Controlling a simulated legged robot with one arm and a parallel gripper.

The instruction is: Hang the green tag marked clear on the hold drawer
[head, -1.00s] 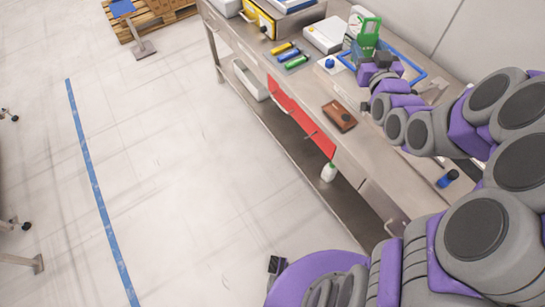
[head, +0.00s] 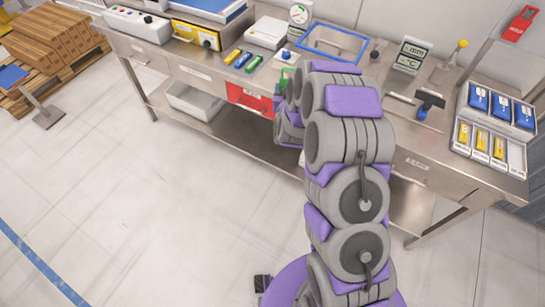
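A small green piece (head: 288,72), probably the top of the green tag, shows just left of my arm above the bench top. The rest of it and any lettering are hidden behind my arm. The fingers of my gripper are also hidden there, so I cannot see whether they hold the tag now. A red drawer front (head: 246,98) is set in the bench's front edge, just left of my wrist. It looks shut, and its right part is hidden by my arm. I cannot read a hold label on it.
The steel bench (head: 440,150) runs across the view. On it are a blue frame (head: 345,54), a meter (head: 409,55), a rack of blue and yellow items (head: 495,115) and a white box (head: 268,32). A white bin (head: 195,102) sits on the lower shelf.

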